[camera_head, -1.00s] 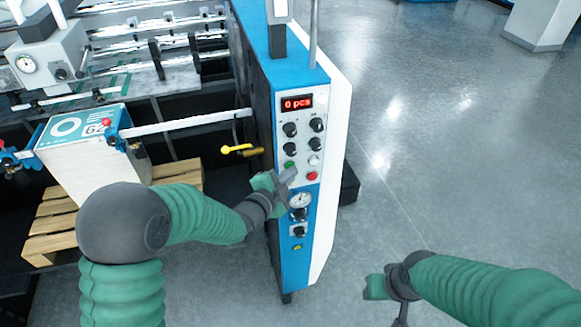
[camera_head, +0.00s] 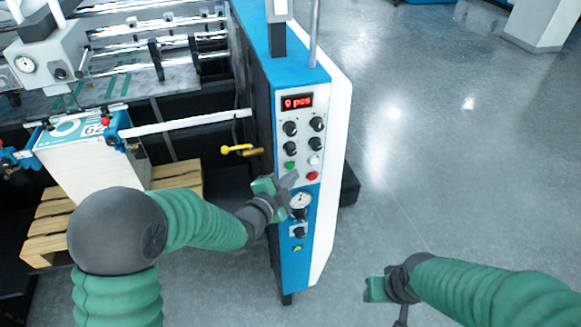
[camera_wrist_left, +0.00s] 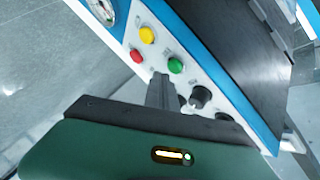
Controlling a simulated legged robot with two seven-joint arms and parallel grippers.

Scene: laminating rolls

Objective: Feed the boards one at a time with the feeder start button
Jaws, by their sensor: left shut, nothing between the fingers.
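The feeder control panel (camera_head: 299,150) is on the blue and white machine, with its display (camera_head: 297,102) reading 0 pcs. The green button (camera_head: 290,165) shows on the panel, and also in the left wrist view (camera_wrist_left: 175,65). My left gripper (camera_head: 289,181) is shut and empty, its tips just below the green button in the head view. In the left wrist view its fingers (camera_wrist_left: 162,92) are close to that button; I cannot tell whether they touch. The stack of boards (camera_head: 85,170) stands on a wooden pallet (camera_head: 50,225). My right gripper (camera_head: 376,288) is low at the right.
A red button (camera_head: 312,176) and a yellow button (camera_wrist_left: 147,34) sit beside the green one. Black knobs (camera_head: 290,128) are above and a gauge (camera_head: 300,200) is below. A yellow-handled lever (camera_head: 237,149) sticks out left of the panel. Open floor (camera_head: 450,150) lies to the right.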

